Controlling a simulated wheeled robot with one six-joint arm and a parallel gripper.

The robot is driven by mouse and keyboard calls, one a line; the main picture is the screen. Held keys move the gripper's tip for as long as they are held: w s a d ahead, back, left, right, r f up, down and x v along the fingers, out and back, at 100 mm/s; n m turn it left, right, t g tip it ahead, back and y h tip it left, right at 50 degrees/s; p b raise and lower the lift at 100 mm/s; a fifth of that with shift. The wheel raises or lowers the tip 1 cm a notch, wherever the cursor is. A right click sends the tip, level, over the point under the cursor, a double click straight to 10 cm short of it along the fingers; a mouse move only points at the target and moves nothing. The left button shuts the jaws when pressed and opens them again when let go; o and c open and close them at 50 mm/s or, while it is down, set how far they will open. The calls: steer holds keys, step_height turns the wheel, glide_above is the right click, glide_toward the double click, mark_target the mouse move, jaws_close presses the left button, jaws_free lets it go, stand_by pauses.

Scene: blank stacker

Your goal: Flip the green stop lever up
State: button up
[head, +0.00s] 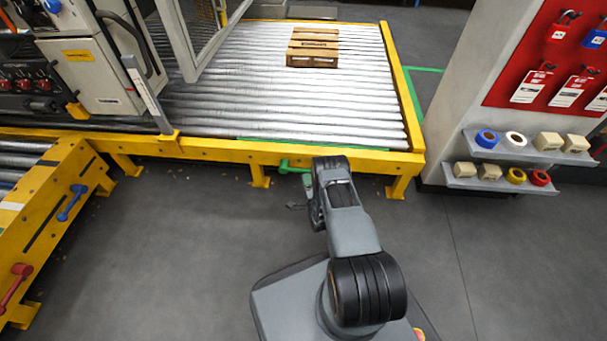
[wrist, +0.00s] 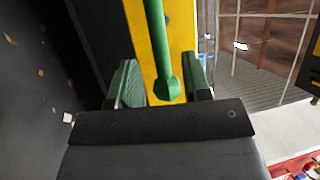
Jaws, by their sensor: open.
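The green stop lever (head: 292,168) sits on the front face of the yellow conveyor frame, just beyond my gripper in the head view. In the wrist view the green lever (wrist: 158,50) runs down from the top edge, and its thick end lies between my two green-padded fingers. My gripper (wrist: 160,85) is open, with a finger on each side of the lever and visible room between. In the head view my gripper (head: 304,196) is mostly hidden by my arm. I cannot tell whether either finger touches the lever.
The yellow frame (head: 220,152) carries the roller bed, with brown wooden pallets (head: 313,48) on it. A blue lever (head: 72,202) and a red lever (head: 15,284) are on the left conveyor. A shelf unit (head: 520,180) with tape rolls stands right.

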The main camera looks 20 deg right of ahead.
mark_target(304, 170)
steer(key=shift+b+x, duration=0.7)
steer(key=shift+x, duration=1.85)
steer(key=shift+c, duration=0.3)
jaws_close()
